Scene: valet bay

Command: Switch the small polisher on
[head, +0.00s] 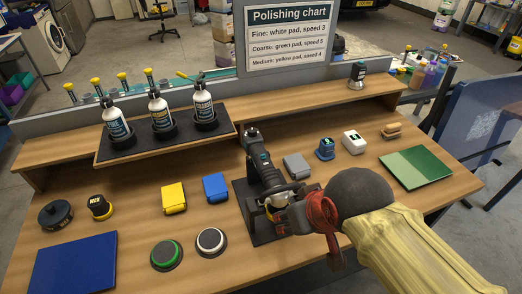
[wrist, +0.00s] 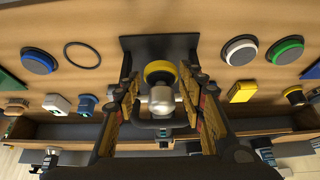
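The small polisher (head: 262,165) is black with a silver head and lies on a dark stand (head: 243,200) at the middle of the bench. In the wrist view its silver head (wrist: 162,98) carries a yellow pad (wrist: 160,70), with a dark curved handle behind. My gripper (head: 282,212) is at the near, head end of the polisher. In the wrist view my gripper's fingers (wrist: 168,102) are apart, one on each side of the silver head, with gaps showing. The polisher's switch cannot be made out, and my gripper partly hides the head end.
Green (head: 166,255) and white (head: 211,242) pads lie left of the stand, with yellow (head: 174,198) and blue (head: 215,187) blocks behind. A grey block (head: 296,166) sits close right of the polisher. Spray bottles (head: 160,112) stand on a rear tray. A polishing chart (head: 289,35) hangs behind.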

